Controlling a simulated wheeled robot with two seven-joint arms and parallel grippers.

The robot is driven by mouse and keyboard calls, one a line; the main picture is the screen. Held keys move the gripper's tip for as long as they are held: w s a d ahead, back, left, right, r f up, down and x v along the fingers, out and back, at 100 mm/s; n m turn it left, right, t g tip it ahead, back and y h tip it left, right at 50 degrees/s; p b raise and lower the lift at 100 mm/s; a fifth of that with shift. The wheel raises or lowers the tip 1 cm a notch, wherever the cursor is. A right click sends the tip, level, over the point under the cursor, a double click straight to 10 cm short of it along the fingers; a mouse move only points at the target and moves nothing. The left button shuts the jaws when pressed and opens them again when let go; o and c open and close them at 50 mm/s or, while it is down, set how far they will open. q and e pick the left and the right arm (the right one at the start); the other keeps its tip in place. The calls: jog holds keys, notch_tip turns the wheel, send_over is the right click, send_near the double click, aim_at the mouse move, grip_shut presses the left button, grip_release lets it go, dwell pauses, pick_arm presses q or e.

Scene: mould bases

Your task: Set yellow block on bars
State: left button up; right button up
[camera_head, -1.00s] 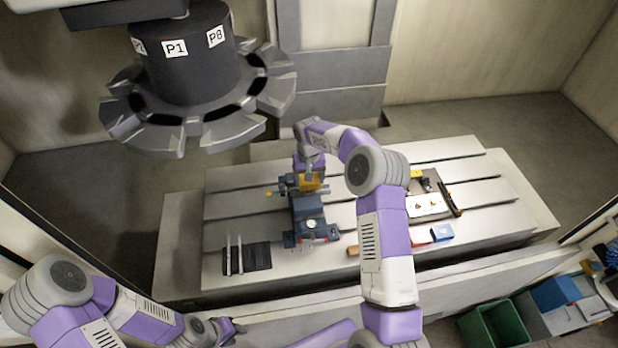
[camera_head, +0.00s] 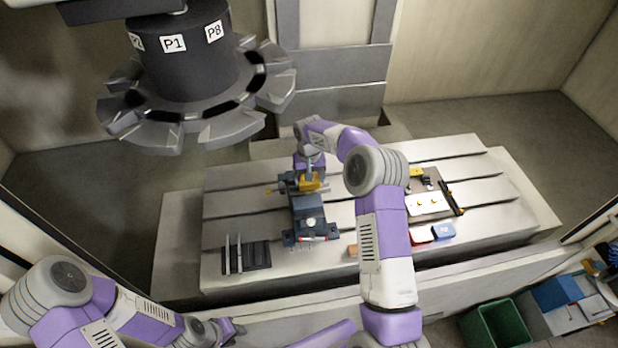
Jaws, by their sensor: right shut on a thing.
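The yellow block (camera_head: 312,184) is at the back end of the dark vise-like fixture (camera_head: 309,213) on the slotted table. My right gripper (camera_head: 308,175) points down from above and is shut on the yellow block; its fingertips are small and partly hidden. A bar-like part (camera_head: 282,188) shows at the left of the block. Whether the block touches the fixture beneath is too small to tell. Two thin upright bars (camera_head: 233,253) stand on a dark plate at the table's front left. My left gripper (camera_head: 237,328) is low at the front, away from the table objects; its opening is unclear.
A tool carousel (camera_head: 200,105) hangs at the upper left. A plate with yellow and black parts (camera_head: 428,203) lies on the table's right, with a blue block (camera_head: 443,231) and a red piece (camera_head: 421,234) in front. A green bin (camera_head: 494,325) stands at lower right.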

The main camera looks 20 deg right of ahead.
jog(key=shift+f+b, duration=0.2)
jog(key=shift+b, duration=0.4)
dwell(1.1)
jog(key=shift+f, duration=0.1)
jog(key=shift+f+b, duration=0.65)
jog(key=shift+b, duration=0.2)
dwell(0.8)
jog(key=o, duration=1.3)
jog(key=shift+c, duration=0.2)
